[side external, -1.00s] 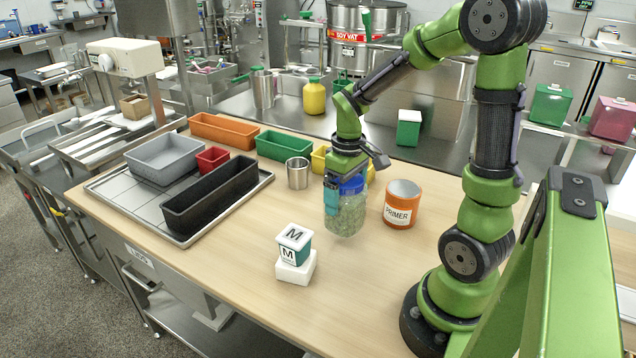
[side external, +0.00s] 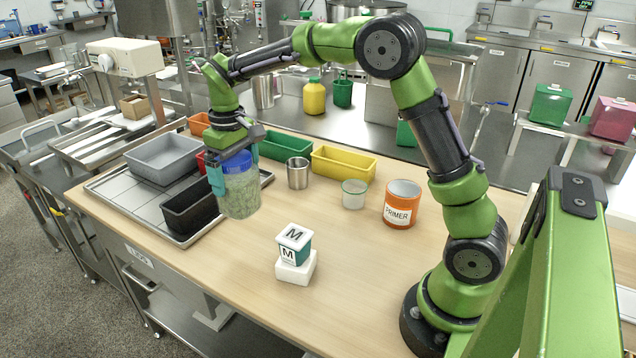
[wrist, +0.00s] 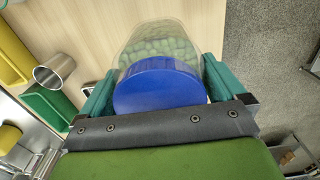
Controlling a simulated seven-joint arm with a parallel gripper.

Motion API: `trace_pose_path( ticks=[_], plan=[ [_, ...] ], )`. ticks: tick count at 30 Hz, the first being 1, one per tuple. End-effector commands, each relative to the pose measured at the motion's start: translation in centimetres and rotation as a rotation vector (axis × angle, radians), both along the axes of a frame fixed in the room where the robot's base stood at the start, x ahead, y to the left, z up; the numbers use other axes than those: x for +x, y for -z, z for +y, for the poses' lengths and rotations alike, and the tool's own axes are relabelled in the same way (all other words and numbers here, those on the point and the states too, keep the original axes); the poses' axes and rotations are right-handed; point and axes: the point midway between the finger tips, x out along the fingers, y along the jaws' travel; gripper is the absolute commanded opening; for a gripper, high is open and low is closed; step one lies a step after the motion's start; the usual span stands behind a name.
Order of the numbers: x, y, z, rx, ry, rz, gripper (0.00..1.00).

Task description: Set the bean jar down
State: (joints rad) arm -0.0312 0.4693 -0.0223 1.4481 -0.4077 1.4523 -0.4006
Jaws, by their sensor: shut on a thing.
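The bean jar (side external: 239,196) is clear with a blue lid and pale green beans inside. My gripper (side external: 234,178) is shut on it near the lid and holds it upright. In the side view the jar overlaps the black bin's right end and the tray's right edge; it appears to be held above the surface. In the wrist view the blue lid (wrist: 160,88) sits between my teal fingers (wrist: 158,85), with the beans visible beyond it.
A metal tray (side external: 112,198) holds a grey bin (side external: 163,158) and a black bin (side external: 185,212). A steel cup (side external: 297,173), a small glass jar (side external: 354,194), an orange primer can (side external: 402,204) and stacked M blocks (side external: 294,255) stand on the table.

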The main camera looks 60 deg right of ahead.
Motion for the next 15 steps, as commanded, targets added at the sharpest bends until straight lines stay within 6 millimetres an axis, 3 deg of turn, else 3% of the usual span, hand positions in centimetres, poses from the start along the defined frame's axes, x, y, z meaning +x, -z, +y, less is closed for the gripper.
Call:
trace_pose_path(
  ticks=[4, 9, 15],
  plan=[
    [0.9, 1.0, 1.2, 0.0, -0.009, -0.001, 0.42],
    [0.9, 4.1, 1.3, 0.0, -0.008, 0.001, 0.42],
    [1.0, 6.3, 1.3, 0.001, -0.008, -0.002, 0.42]
  ],
)
